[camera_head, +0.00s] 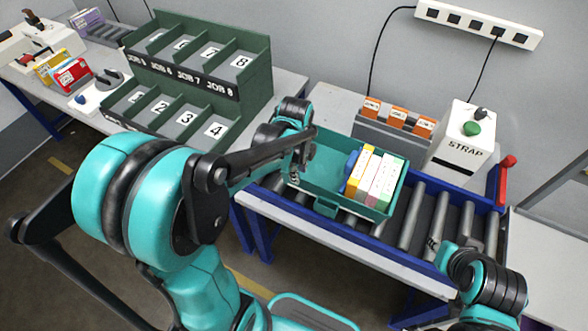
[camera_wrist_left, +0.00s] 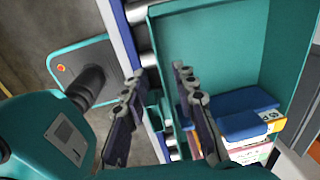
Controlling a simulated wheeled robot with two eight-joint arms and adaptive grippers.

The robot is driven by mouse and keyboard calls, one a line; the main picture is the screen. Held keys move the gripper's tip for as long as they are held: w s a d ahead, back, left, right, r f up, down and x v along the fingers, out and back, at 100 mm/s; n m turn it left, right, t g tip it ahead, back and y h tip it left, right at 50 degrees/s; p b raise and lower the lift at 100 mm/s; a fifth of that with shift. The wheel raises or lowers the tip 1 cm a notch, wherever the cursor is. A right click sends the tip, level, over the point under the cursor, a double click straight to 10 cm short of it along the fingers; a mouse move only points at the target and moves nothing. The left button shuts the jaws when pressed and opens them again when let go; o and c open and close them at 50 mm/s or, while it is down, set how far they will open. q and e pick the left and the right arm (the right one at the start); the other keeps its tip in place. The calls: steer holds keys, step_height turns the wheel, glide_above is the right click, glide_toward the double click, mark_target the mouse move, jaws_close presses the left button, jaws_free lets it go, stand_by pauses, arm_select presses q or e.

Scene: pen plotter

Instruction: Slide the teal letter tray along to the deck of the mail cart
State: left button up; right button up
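The teal letter tray (camera_head: 325,155) sits on the grey rollers of a blue-framed conveyor. It holds a blue item and several upright yellow, white and pink packets (camera_head: 372,178) toward its right end. My left gripper (camera_head: 296,172) is at the tray's left end. In the left wrist view, its two fingers (camera_wrist_left: 158,74) are apart, with the tray wall (camera_wrist_left: 166,60) showing between them; contact is unclear. My right gripper (camera_head: 438,246) is over the conveyor's near right part, apart from the tray; its opening is unclear. A pale flat surface (camera_head: 548,255) beyond the conveyor's right end may be the cart deck.
Bare rollers (camera_head: 440,215) lie right of the tray. A red lever (camera_head: 505,178) stands at the conveyor's far right corner. A green numbered sorter (camera_head: 262,75) is at back left.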

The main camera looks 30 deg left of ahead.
mark_target(300, 189)
arm_select(q)
steer(key=shift+w+f+b, duration=0.2)
steer(key=shift+f+b, duration=0.6)
steer(key=shift+f, duration=1.15)
steer(key=shift+w+f+b, duration=0.15)
steer(key=shift+f+b, duration=0.6)
steer(key=shift+f, duration=1.2)
jaws_close()
